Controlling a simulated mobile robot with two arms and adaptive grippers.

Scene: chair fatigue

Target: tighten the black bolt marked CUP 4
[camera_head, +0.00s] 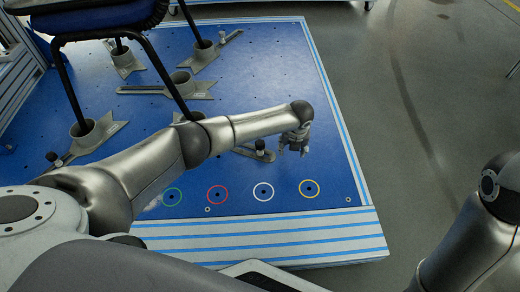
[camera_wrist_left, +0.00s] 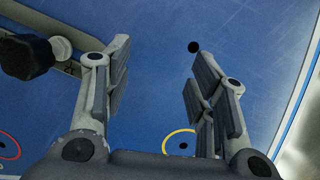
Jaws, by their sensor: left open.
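My left gripper (camera_head: 292,152) is open and empty above the blue platform, and its two spread fingers also show in the left wrist view (camera_wrist_left: 160,60). A black bolt (camera_head: 260,146) with a knob-like head stands on a grey metal bracket just left of the gripper. In the left wrist view a black bolt head (camera_wrist_left: 27,57) lies left of the fingers, outside the gap between them and apart from them. No CUP 4 marking is readable. My left forearm hides part of that bracket. My right arm shows at the right edge, but its gripper is out of frame.
The blue platform (camera_head: 270,75) holds several grey cups, including one (camera_head: 182,80) in the middle. A chair (camera_head: 100,18) stands with legs in cups. Green, red, white and yellow rings (camera_head: 309,188) mark the front. Grey floor (camera_head: 420,80) is clear at right.

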